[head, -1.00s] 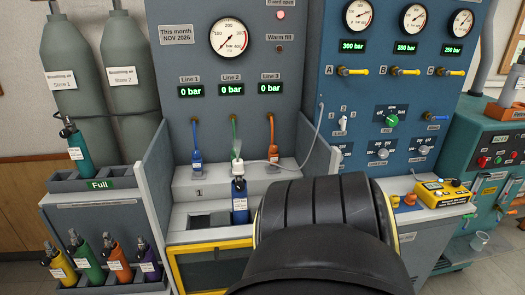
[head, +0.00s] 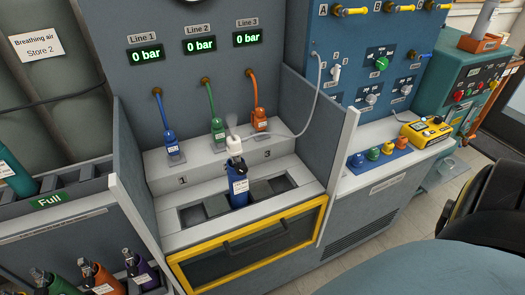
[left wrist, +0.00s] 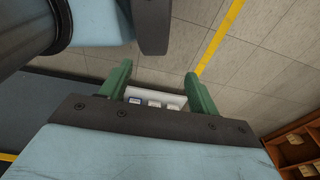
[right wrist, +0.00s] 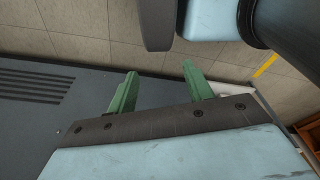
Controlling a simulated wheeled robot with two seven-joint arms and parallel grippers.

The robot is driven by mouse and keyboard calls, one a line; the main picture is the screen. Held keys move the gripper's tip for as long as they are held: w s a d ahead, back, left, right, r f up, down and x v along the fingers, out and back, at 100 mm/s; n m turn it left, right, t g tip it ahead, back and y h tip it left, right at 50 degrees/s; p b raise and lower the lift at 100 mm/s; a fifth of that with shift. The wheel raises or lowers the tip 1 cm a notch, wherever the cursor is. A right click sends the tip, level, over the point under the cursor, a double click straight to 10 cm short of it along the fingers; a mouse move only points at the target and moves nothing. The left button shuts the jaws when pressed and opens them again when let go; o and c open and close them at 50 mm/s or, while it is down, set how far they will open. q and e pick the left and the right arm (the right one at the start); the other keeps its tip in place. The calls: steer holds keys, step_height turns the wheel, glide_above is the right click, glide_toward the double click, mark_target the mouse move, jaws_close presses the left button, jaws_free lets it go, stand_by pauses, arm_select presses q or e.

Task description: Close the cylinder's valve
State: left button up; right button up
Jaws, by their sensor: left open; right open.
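A blue cylinder (head: 239,190) stands upright in the middle slot of the filling bay, with a white label on its side. Its dark valve (head: 236,163) is at its top, just below a white fitting (head: 234,144) joined to a pale hose. Whether the valve is open or closed cannot be told. My left gripper (left wrist: 160,88) shows in the left wrist view, open and empty, over the floor. My right gripper (right wrist: 160,90) shows in the right wrist view, open and empty, near a grey panel with vent slots. Neither gripper shows in the head view.
Blue (head: 171,144), green (head: 217,128) and orange (head: 259,115) line connectors stand behind the cylinder. A yellow-framed door (head: 250,248) fronts the bay, with grey side walls. Several cylinders sit in racks at left. A yellow device (head: 427,132) lies on the right counter.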

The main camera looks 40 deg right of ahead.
steer(key=w+a+r+m+t+p, duration=0.1)
steer(key=w+a+r+t, duration=0.25)
steer(key=w+r, duration=0.45)
steer(key=m+t+h+p, duration=0.4)
steer(key=t+h, duration=0.1)
steer(key=t, duration=0.7)
glide_toward(243, 172)
arm_select(q)
step_height(243, 172, up, 6)
steer(key=s, duration=0.2)
steer(key=shift+s+f, duration=0.2)
steer(key=shift+s, duration=0.05)
arm_select(e)
steer(key=x, duration=1)
steer(key=shift+w+d, duration=0.1)
steer(key=shift+w, duration=0.3)
steer(key=shift+c, duration=0.3)
steer(key=c, duration=0.9)
arm_select(q)
steer(key=shift+p, duration=0.3)
arm_select(e)
steer(key=shift+m, duration=0.3)
